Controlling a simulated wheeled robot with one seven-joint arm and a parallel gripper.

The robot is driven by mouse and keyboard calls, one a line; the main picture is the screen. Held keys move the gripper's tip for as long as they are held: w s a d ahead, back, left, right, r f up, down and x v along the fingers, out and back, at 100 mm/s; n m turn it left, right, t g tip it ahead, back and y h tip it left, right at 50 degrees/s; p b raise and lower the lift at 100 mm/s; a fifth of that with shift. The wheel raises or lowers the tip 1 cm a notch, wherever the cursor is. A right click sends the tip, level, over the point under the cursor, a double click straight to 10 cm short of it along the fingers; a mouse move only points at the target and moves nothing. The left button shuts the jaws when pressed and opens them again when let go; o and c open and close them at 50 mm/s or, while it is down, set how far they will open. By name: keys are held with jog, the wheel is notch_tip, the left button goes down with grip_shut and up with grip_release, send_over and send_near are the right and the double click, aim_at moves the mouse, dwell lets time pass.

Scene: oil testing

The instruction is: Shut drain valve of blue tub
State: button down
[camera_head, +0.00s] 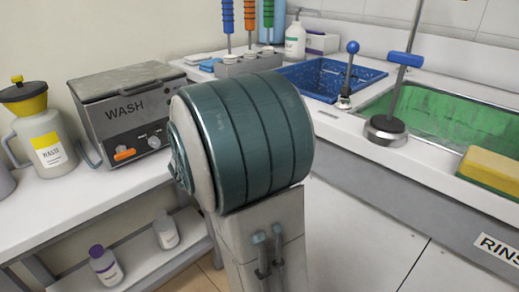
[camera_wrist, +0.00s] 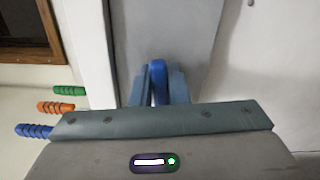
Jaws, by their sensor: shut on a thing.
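The blue tub (camera_head: 312,80) is sunk in the white counter at the back in the head view, partly hidden behind my large teal arm link. In the wrist view, my gripper (camera_wrist: 158,88) has its two fingers closed on a narrow blue handle (camera_wrist: 158,76), touching it on both sides. A grey panel lies behind the handle. The head view does not show the fingers or this handle clearly. The handle's link to the tub, and how far it is turned, cannot be told.
A blue-knobbed lever (camera_head: 350,60) and a blue-handled stand (camera_head: 386,128) rise from the counter. The green-filled sink (camera_head: 440,120) and a yellow sponge (camera_head: 490,170) lie at right. The WASH unit (camera_head: 124,112) and a waste jug (camera_head: 42,140) stand at left.

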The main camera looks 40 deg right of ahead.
jog(key=shift+f+m+b, duration=0.2)
jog(key=shift+m+b, duration=0.6)
jog(key=shift+b, duration=0.3)
jog(key=shift+r, duration=0.1)
jog(key=c, duration=1.4)
grip_release()
jog(key=s+a+p, duration=0.1)
jog(key=a+p, duration=0.1)
jog(key=a, duration=1.1)
jog(key=shift+a+p, duration=0.4)
